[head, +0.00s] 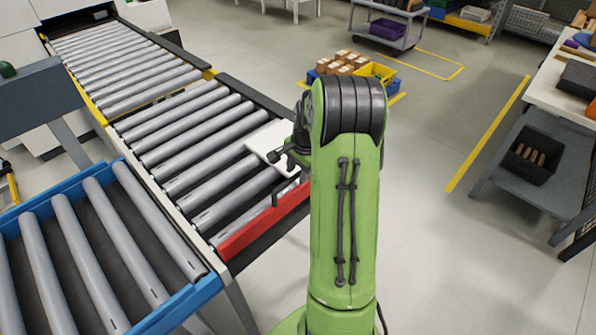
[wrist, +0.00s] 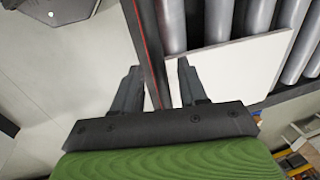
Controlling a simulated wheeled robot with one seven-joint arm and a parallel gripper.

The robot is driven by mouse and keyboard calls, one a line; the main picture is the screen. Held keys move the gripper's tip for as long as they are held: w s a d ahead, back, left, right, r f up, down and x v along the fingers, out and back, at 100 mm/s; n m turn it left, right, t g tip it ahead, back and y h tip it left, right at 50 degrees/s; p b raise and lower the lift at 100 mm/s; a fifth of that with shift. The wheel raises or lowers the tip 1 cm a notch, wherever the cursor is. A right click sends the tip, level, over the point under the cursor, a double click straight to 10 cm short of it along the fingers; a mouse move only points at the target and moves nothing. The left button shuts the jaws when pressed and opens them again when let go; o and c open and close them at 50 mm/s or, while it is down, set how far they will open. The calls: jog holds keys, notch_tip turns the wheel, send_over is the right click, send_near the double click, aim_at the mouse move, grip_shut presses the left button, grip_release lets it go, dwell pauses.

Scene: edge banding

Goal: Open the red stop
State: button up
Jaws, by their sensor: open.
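The red stop (head: 262,222) is a red bar along the near right end of the roller conveyor in the head view. In the wrist view, a dark bar with a thin red line (wrist: 145,42) runs between my gripper's fingers; the line looks like the stop's edge. My gripper (head: 277,178) is open above the conveyor's end, partly hidden by my green arm. In the wrist view, the fingers of my gripper (wrist: 157,70) stand apart on either side of the bar. I cannot tell whether they touch it. A white panel (head: 262,140) lies on the rollers beside the stop.
The roller conveyor (head: 190,140) extends to the back left. A blue-framed roller section (head: 150,318) adjoins it at front left. Boxes (head: 340,64) and a yellow bin (head: 376,72) stand behind my arm. A workbench (head: 545,130) is at right; floor between is clear.

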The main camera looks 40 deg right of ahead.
grip_shut()
jog(key=shift+s, duration=0.1)
dwell(0.4)
